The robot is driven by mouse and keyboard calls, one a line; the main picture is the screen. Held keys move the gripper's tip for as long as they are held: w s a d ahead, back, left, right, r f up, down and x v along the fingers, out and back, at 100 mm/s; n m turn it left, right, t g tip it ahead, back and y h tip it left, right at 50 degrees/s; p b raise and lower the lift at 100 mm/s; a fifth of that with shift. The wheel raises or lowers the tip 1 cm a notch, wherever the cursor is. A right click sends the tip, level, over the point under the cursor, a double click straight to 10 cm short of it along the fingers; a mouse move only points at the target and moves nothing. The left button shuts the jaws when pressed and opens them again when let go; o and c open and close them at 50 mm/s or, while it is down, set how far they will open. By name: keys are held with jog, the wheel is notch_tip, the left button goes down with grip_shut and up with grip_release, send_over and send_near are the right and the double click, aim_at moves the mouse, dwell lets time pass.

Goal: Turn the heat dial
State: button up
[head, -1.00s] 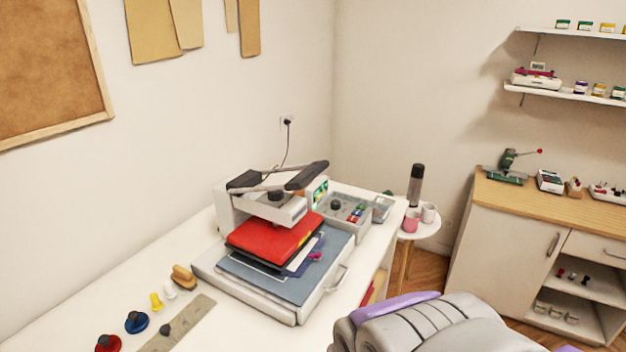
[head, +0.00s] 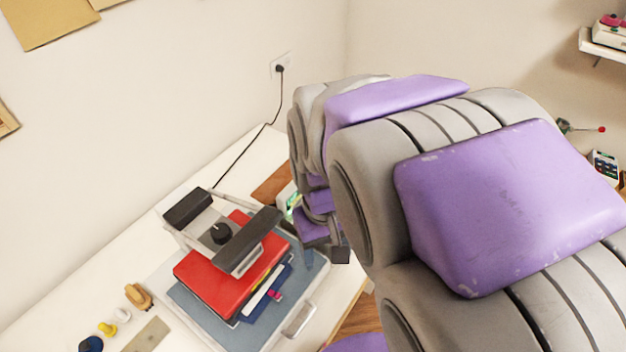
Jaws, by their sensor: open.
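My gripper (head: 326,257), small and partly covered by my arm links, is open and points down over the control box area, right of the press head. I cannot tell whether it touches the box or the dial.
A black cord (head: 246,146) runs up to a wall socket (head: 280,66). My large arm blocks much of the right side.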

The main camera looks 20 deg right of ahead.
jog(key=w+d+f+n, duration=0.1)
jog(key=w+d+f, duration=0.1)
jog(key=w, duration=0.7)
jog(key=w+d+f+t, duration=0.1)
jog(key=w+d+f, duration=0.15)
jog(key=w, duration=0.65)
jog(key=w+d+f+n, duration=0.1)
jog(key=w+d+f, duration=0.15)
jog(key=w, duration=0.65)
jog(key=f, duration=1)
jog(key=f+b, duration=0.1)
jog(key=f, duration=0.4)
jog(key=shift+s+a+f, duration=0.15)
jog(key=shift+a, duration=0.15)
jog(key=shift+d+f, duration=0.95)
jog(key=shift+f, duration=0.25)
jog(key=shift+d+f, duration=0.1)
jog(key=shift+d, duration=0.25)
jog(key=shift+a, duration=1.05)
jog(key=c, duration=0.3)
jog(key=shift+c, duration=0.7)
jog(key=shift+d, duration=0.55)
jog(key=c, duration=0.6)
jog(key=shift+a, duration=0.2)
